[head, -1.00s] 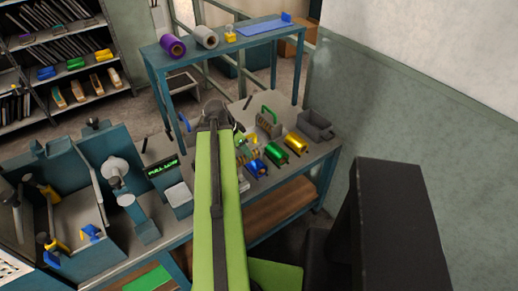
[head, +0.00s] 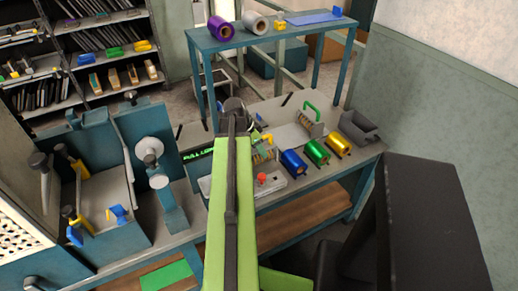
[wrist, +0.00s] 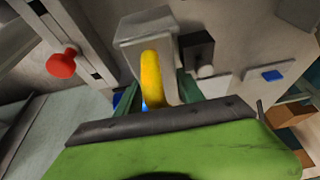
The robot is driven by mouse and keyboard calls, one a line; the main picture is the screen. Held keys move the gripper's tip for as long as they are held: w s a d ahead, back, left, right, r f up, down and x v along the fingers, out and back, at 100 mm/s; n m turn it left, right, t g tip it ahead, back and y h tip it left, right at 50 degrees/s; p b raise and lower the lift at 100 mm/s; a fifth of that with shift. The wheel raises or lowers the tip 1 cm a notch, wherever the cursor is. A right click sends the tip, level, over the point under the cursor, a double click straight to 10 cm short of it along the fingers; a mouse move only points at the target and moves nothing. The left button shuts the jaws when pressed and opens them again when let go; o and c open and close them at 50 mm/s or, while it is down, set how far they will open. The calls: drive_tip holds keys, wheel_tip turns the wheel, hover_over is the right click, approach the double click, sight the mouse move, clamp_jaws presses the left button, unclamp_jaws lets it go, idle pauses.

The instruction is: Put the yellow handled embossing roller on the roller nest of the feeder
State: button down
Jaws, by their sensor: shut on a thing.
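The yellow handled embossing roller shows in the wrist view as a yellow handle (wrist: 152,78) between the green fingers of my gripper (wrist: 157,96). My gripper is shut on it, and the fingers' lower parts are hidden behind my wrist. In the head view the roller (head: 266,152) shows partly, just right of my arm, over the bench. My gripper (head: 235,108) is mostly hidden there by my own arm. I cannot make out the roller nest. I cannot tell which bench device is the feeder; a grey unit with a red knob (head: 262,178) is close by.
A green handled roller (head: 310,118) stands right of my gripper. Blue (head: 292,162), green (head: 317,152) and gold (head: 338,145) foil rolls lie at the bench's right, before a grey bin (head: 358,127).

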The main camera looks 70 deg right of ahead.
wheel_tip(320, 180, down, 2)
drive_tip(key=shift+f+b, duration=0.1)
drive_tip(key=shift+b, duration=0.4)
drive_tip(key=shift+w+a, duration=0.1)
drive_tip(key=shift+w, duration=0.1)
drive_tip(key=c, duration=1.2)
unclamp_jaws()
drive_tip(key=o, duration=0.5)
drive_tip(key=shift+s, duration=0.1)
drive_tip(key=p+v, duration=1.1)
drive_tip(key=v, duration=0.1)
drive_tip(key=shift+s, duration=0.2)
drive_tip(key=shift+w+r+p, duration=0.1)
drive_tip(key=shift+r+p, duration=0.25)
drive_tip(key=shift+f, duration=0.15)
